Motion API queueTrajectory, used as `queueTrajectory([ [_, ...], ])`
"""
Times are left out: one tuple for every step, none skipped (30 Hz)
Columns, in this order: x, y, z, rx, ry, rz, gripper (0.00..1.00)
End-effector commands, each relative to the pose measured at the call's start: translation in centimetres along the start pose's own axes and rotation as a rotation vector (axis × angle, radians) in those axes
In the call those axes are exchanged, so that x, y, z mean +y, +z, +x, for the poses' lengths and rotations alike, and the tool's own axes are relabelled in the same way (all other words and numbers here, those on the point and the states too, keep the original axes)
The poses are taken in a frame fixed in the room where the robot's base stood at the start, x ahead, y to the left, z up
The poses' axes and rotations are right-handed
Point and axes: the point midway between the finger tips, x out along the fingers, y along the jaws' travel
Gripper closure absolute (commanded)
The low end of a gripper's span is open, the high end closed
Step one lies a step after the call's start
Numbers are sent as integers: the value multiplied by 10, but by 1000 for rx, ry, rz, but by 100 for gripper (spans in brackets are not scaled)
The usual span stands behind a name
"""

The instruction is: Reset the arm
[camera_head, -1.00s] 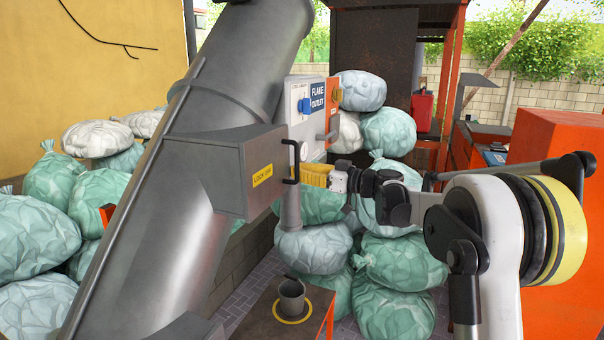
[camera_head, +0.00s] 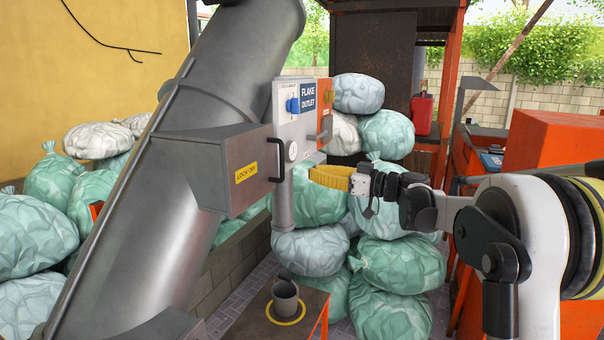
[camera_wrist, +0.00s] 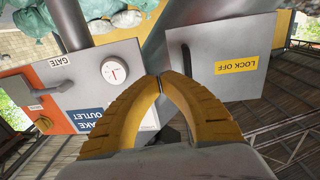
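My gripper (camera_head: 318,176) has yellow ribbed fingers and stands to the right of the grey lock-off box in the head view, apart from its black handle (camera_head: 277,160). In the wrist view, the gripper's (camera_wrist: 165,80) two fingertips meet with nothing visible between them. My white and black arm reaches in from the right. The grey box (camera_head: 225,165) bears a yellow LOCK OFF label and also shows in the wrist view (camera_wrist: 225,85).
A large grey tilted tube (camera_head: 190,150) fills the left. A grey cup (camera_head: 285,292) stands on a brown stand (camera_head: 250,325) below. Filled green and white bags (camera_head: 385,265) are stacked behind my arm. An orange cabinet (camera_head: 560,150) is at right.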

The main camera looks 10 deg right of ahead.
Motion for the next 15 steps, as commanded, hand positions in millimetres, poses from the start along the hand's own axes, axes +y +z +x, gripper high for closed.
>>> queueTrajectory([
  [2,1,-10,0,3,0,100],
  [2,1,-16,0,3,0,100],
  [3,1,-23,0,3,0,100],
  [4,1,-27,0,3,0,100],
  [4,1,-31,0,3,0,100],
  [4,1,-36,0,2,0,100],
  [4,0,-38,0,2,0,100],
  [4,0,-40,0,3,-1,100],
  [4,-1,-42,5,7,-4,100],
  [4,-2,-42,14,16,-10,100],
  [3,-5,-42,26,32,-18,100],
  [2,-10,-41,51,64,-36,100],
  [1,-14,-39,74,98,-52,100],
  [0,-20,-39,102,139,-71,100],
  [-1,-27,-40,141,211,-96,100],
])
